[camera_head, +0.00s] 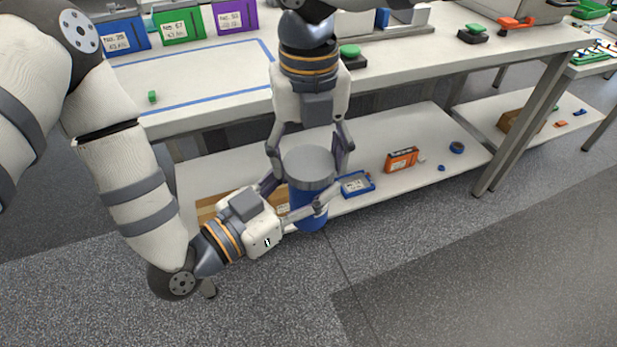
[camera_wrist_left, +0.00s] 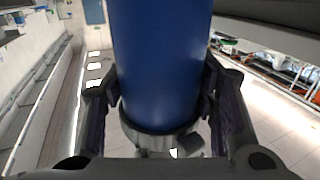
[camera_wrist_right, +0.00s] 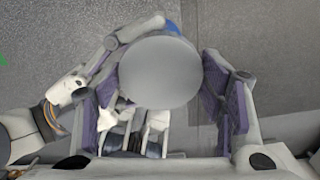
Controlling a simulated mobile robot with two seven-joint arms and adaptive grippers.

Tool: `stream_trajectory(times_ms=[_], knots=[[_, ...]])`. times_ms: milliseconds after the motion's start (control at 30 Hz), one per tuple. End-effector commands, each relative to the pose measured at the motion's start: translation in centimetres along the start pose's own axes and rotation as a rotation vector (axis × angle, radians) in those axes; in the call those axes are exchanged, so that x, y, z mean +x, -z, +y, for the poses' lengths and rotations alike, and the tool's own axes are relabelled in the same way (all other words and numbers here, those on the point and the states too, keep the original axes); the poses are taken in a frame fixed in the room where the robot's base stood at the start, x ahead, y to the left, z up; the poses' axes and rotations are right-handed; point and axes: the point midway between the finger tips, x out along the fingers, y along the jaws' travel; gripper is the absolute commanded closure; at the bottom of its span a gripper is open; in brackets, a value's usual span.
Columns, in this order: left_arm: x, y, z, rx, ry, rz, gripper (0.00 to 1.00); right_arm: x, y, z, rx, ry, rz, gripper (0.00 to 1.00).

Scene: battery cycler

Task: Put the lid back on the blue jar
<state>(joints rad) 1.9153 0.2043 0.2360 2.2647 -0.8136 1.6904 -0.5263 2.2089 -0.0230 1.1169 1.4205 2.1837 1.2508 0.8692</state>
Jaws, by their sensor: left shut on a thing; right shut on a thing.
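The blue jar (camera_head: 309,216) is upright in front of the lower shelf, with the round grey lid (camera_head: 308,166) directly over its top. My left gripper (camera_head: 298,200) is shut around the jar's body from the left. The jar (camera_wrist_left: 160,65) fills the middle of the left wrist view between the finger pads. My right gripper (camera_head: 309,160) comes down from above and is shut on the lid. The lid (camera_wrist_right: 160,73) shows between its fingers in the right wrist view. The lid hides the jar's mouth, so I cannot tell whether it is fully seated.
The workbench (camera_head: 210,75) is behind, with blue, green and purple boxes. The lower shelf (camera_head: 425,145) holds a blue tray (camera_head: 356,185), an orange box (camera_head: 401,159) and small round pieces. Cardboard (camera_head: 210,208) lies behind my left gripper. The floor in front is clear.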

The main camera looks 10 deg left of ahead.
Motion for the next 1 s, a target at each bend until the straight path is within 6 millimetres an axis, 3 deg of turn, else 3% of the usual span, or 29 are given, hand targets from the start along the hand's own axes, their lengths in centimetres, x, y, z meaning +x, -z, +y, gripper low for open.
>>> stream_trajectory(times_ms=[67, 100, 167, 567, 1000], knots=[[0.0, 0.1, 0.0, -0.001, -0.001, 0.003, 1.0, 0.0, 0.0, -0.1, -0.002, 0.001, -0.001, 0.7], [0.0, 0.1, 0.0, -0.001, -0.001, 0.003, 1.0, 0.0, 0.0, -0.1, -0.003, 0.001, 0.0, 0.28], [0.0, 0.1, 0.0, -0.001, -0.001, 0.002, 1.0, 0.0, 0.0, -0.1, -0.004, 0.001, 0.0, 0.14], [0.0, 0.0, 0.0, 0.0, -0.001, 0.001, 1.0, -0.5, 0.0, 0.0, -0.005, 0.001, -0.001, 0.13], [0.0, 0.0, 0.0, 0.0, -0.001, 0.001, 1.0, -9.8, 0.0, 0.0, -0.004, 0.001, -0.003, 0.13]])
